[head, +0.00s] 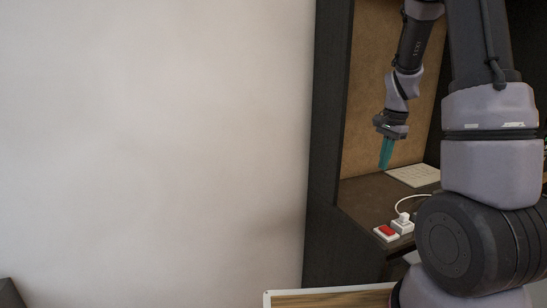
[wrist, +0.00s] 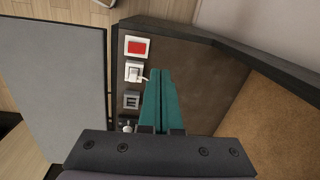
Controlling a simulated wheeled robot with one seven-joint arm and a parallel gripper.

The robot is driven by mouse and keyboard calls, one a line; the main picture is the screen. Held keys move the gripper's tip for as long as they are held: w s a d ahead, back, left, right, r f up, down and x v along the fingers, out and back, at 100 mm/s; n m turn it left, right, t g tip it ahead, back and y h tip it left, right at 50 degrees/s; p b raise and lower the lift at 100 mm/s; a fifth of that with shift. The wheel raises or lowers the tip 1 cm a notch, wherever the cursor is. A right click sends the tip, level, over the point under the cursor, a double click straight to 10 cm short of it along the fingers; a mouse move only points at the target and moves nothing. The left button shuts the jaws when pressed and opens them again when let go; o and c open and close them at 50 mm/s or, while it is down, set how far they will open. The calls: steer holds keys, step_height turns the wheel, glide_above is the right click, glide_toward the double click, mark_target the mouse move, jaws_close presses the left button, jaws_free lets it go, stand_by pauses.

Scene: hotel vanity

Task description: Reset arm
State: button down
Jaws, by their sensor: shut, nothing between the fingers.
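My gripper (head: 385,153) hangs at the end of my arm inside the dark vanity alcove, with its teal fingers pointing down above the brown counter. In the wrist view the two teal fingers of my gripper (wrist: 162,72) lie side by side, shut with nothing between them. Below them on the counter (wrist: 202,75) is a row of small units along the edge. The row has a red switch in a white frame (wrist: 136,46), a white plug in a socket (wrist: 133,71) and a grey socket (wrist: 131,100). The fingers appear apart from these units.
In the head view the red switch (head: 386,231) and the plug (head: 403,221) with its white cable sit at the counter's front. A pale flat panel (head: 413,174) lies at the back. The dark side wall (head: 328,150) borders the alcove. A plain wall (head: 150,140) fills the left.

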steer(key=s+a+r+n+t, duration=0.1)
steer(key=s+a+r+n, duration=0.15)
steer(key=r, duration=0.25)
steer(key=s+a+r+n+t+y, duration=0.1)
steer(key=s+a+r, duration=0.2)
steer(key=s+r, duration=0.15)
steer(key=s+a+r+n+t, duration=0.1)
steer(key=s+a+r+t, duration=0.1)
steer(key=r, duration=0.4)
steer(key=s+a+r+n+t, duration=0.1)
steer(key=s+a+r+n, duration=0.15)
steer(key=s, duration=0.35)
steer(key=s+a+r+n+t, duration=0.1)
steer(key=s+a+r+n, duration=0.15)
steer(key=s, duration=0.25)
steer(key=m+g+h, duration=0.2)
steer(key=m+g, duration=0.6)
steer(key=m, duration=0.3)
glide_above(390, 233)
steer(key=w, duration=0.2)
step_height(390, 233, down, 27)
steer(key=shift+n, duration=0.25)
steer(key=f, duration=0.4)
steer(key=s+f, duration=0.1)
steer(key=f, duration=0.8)
steer(key=shift+s+a+f, duration=0.1)
steer(key=shift+s+f, duration=0.1)
steer(key=shift+s, duration=0.1)
